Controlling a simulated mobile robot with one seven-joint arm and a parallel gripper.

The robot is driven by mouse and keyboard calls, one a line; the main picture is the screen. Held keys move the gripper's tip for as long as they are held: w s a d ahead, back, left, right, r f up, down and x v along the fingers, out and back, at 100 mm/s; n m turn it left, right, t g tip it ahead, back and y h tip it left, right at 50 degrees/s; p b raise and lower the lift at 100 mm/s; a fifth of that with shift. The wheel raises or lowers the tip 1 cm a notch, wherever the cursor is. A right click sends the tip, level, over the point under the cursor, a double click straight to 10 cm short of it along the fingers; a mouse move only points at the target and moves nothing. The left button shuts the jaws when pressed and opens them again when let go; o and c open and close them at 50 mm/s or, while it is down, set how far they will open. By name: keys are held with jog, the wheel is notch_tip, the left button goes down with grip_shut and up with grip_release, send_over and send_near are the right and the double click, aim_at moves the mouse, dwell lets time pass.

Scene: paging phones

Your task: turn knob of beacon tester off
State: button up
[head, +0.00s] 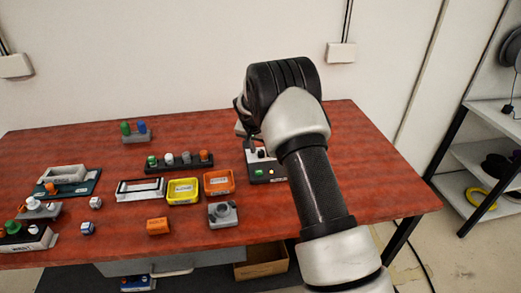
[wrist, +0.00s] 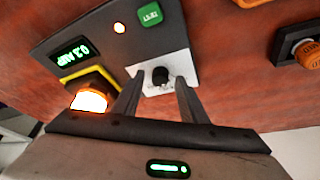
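The beacon tester (head: 258,176) is a dark box on the red table, partly hidden by my arm in the head view. My gripper (wrist: 159,80) is open, with one finger on each side of the knob and visible gaps between.
An orange bin (head: 219,182), a yellow bin (head: 183,192) and a grey device (head: 222,213) stand left of the tester. The table (head: 360,180) is clear to the right of my arm.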

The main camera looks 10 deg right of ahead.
grip_shut()
jog(key=shift+n, duration=0.3)
jog(key=shift+d+n+t+y+b, duration=0.15)
jog(key=shift+n+t+y+b, duration=0.25)
jog(key=shift+n, duration=0.5)
jog(key=shift+n+y, duration=0.7)
jog(key=shift+n, duration=1)
grip_release()
